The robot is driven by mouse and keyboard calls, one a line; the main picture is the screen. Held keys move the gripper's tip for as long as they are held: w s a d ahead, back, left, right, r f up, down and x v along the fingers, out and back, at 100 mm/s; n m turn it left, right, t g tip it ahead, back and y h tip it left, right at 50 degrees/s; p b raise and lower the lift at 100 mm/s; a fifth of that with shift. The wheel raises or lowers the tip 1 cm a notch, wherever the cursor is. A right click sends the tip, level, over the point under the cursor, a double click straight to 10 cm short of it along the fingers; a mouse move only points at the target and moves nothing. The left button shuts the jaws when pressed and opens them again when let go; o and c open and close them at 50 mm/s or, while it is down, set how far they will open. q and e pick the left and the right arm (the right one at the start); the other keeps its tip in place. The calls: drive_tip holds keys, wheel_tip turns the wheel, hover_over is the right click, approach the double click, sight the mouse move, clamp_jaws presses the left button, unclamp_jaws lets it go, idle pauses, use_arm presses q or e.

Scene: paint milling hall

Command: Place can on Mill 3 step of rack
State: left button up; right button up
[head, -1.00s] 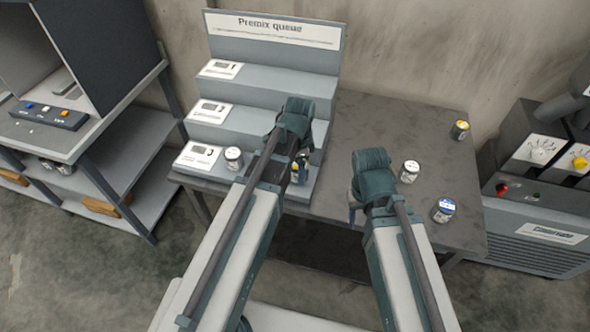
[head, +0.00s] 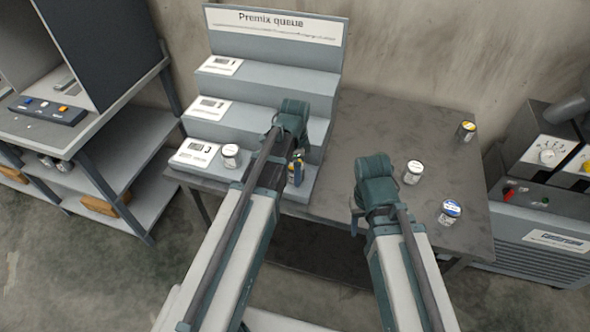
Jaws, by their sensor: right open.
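The grey stepped rack (head: 268,82) stands on the table under a "Premix queue" sign. Its lowest, front step carries a label with a 3 (head: 195,152). A white can with a dark lid edge (head: 231,157) stands on that step beside the label. A dark can with a yellow band (head: 296,176) is at the right part of the same step, directly under my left gripper (head: 298,157). My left wrist hides its jaws, so I cannot tell whether they hold this can. My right gripper (head: 356,218) is open and empty at the table's front edge.
The two upper steps are clear where visible. A shelf unit (head: 125,150) stands left, a grey machine (head: 540,215) right.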

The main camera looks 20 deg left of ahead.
use_arm(q)
drive_tip(key=shift+o, duration=0.8)
drive_tip(key=shift+r, duration=0.2)
wheel_tip(320, 180, up, 12)
drive_tip(key=p, duration=1.2)
drive_tip(key=s+d+n+y, duration=0.1)
drive_tip(key=s+d+n, duration=0.8)
drive_tip(key=s, duration=0.5)
drive_tip(key=shift+s+d, duration=0.15)
drive_tip(key=shift+d, duration=0.6)
